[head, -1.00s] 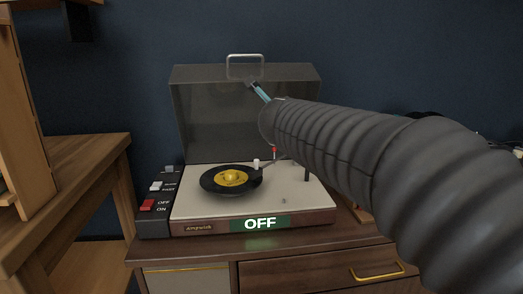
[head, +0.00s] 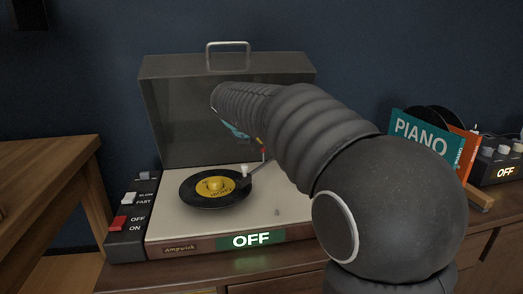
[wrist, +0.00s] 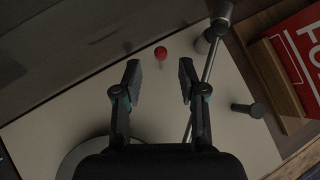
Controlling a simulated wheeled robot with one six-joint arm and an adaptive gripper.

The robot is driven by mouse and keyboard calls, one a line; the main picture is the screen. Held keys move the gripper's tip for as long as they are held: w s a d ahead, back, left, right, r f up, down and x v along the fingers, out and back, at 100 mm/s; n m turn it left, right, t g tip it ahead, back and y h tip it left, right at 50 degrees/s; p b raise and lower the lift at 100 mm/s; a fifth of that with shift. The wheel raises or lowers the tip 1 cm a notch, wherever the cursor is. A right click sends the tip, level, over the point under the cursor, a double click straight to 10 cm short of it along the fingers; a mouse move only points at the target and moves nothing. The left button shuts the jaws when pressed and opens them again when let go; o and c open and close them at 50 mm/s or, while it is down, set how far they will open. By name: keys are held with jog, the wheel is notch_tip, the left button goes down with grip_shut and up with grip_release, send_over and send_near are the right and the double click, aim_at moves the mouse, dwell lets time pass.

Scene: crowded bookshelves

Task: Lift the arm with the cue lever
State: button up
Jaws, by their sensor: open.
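The cue lever's red knob (wrist: 161,53) shows in the wrist view, just beyond and between my fingertips. My gripper (wrist: 160,75) is open, with a finger on each side of the line to the knob and nothing held. The tonearm (wrist: 209,75) is a thin metal rod just right of the right finger. In the head view the record player (head: 165,220) has its lid up, and a black record with a yellow label (head: 215,186) lies on it. The tonearm's front end (head: 246,180) is at the record's right edge. My arm hides much of the player's right side.
A short dark post (wrist: 250,109) stands right of the tonearm. A wooden holder with a red sleeve (wrist: 300,55) is close at the right. In the head view a PIANO sleeve (head: 420,135) stands right of my arm. Switches (head: 125,222) line the player's left side.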

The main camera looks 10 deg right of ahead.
aim_at(263, 150)
jog(key=shift+x, duration=2.7)
jog(key=shift+d, duration=0.1)
grip_shut()
